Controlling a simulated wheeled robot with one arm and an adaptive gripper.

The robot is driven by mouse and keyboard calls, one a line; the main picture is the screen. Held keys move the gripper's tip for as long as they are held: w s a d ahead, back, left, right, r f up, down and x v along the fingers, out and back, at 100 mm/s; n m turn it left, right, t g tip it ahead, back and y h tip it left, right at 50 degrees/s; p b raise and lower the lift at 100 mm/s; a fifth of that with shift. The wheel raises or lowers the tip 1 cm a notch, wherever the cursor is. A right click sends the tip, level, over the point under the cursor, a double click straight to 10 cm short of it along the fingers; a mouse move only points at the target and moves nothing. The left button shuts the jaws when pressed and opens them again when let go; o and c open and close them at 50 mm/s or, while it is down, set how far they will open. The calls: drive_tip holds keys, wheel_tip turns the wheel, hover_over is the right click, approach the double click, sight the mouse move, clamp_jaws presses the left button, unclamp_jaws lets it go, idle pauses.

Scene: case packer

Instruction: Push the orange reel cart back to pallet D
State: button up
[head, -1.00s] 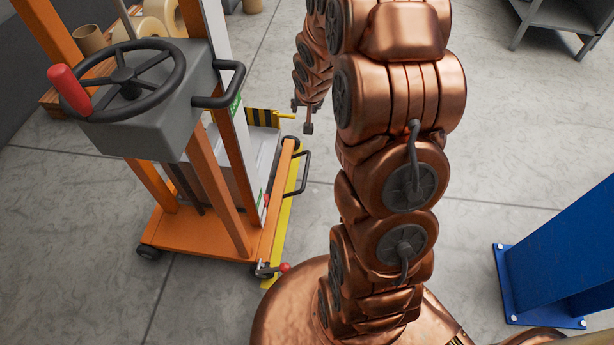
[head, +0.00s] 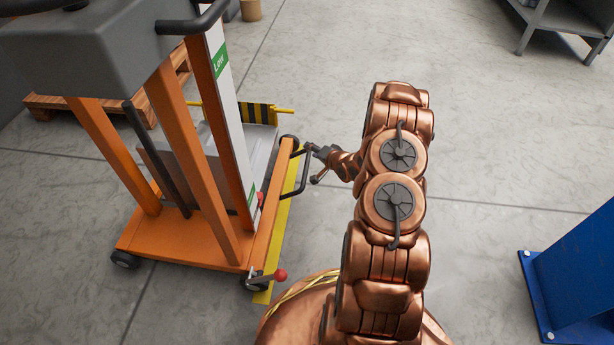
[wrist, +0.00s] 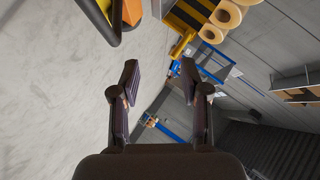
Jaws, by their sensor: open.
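The orange reel cart (head: 190,243) stands upright on its casters at the left of the head view. The cart's orange and black edge (wrist: 105,15) is at the top left there. A wooden pallet (head: 50,101) lies behind the cart; no letter shows on it.
A blue post (head: 580,270) stands at the right and a grey shelf (head: 560,18) at the back right. A red-knobbed lever (head: 280,275) sticks out at the cart's near corner. Reels (wrist: 225,14) show in the wrist view.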

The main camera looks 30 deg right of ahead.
sight(307, 166)
drive_tip(key=s+f+m+t+b, duration=0.35)
drive_tip(key=f+b, duration=0.25)
drive_tip(key=f, duration=0.5)
drive_tip(key=shift+y, duration=0.3)
drive_tip(key=shift+w+a+f+b, duration=0.15)
drive_tip(key=shift+w+b, duration=0.4)
drive_tip(key=shift+w, duration=0.65)
drive_tip(key=shift+w+f+b, duration=0.2)
drive_tip(key=shift+w+b, duration=0.3)
drive_tip(key=shift+w, duration=0.75)
drive_tip(key=shift+w+a+f+b, duration=0.15)
drive_tip(key=shift+w+b, duration=0.4)
drive_tip(key=shift+w, duration=0.65)
drive_tip(key=shift+f, duration=0.1)
clamp_jaws()
